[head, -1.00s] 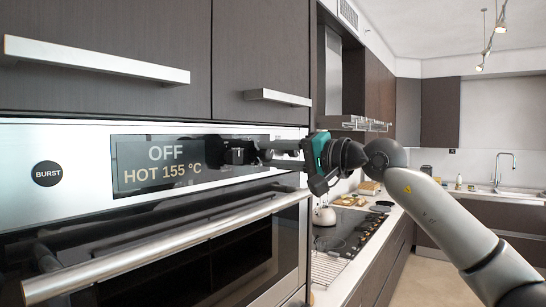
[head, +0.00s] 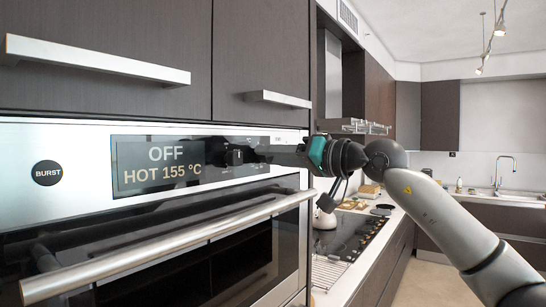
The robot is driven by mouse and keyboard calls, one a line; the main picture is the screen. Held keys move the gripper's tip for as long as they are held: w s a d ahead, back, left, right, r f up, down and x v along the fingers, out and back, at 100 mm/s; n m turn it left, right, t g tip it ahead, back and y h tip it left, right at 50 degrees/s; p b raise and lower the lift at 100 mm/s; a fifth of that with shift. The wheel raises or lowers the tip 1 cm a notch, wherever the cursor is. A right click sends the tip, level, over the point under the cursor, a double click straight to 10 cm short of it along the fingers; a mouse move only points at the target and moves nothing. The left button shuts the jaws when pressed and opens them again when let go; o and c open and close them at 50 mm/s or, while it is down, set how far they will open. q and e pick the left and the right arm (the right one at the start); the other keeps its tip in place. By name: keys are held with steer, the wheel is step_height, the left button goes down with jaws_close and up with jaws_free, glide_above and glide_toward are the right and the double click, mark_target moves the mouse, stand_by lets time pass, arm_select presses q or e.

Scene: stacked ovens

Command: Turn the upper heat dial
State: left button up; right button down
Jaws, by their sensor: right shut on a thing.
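The upper oven's silver front panel (head: 80,135) fills the left of the head view. Its dark display (head: 160,165) reads "OFF" and "HOT 155 °C". My right gripper (head: 286,150), with a teal band behind it, is at the right end of this panel. It is shut on the upper heat dial, which is mostly hidden by the fingers. A dark reflection of the gripper shows in the glass beside the display. My left gripper is not in view.
A long oven door handle (head: 170,247) sticks out below the panel. Cabinet handles (head: 95,60) jut out above. A counter with a cooktop (head: 345,235) lies to the right.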

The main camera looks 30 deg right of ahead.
stand_by(0.4)
steer(key=c, duration=0.5)
jaws_free()
steer(key=shift+c, duration=0.2)
steer(key=b+v, duration=1)
steer(key=v, duration=0.5)
steer(key=shift+s, duration=0.1)
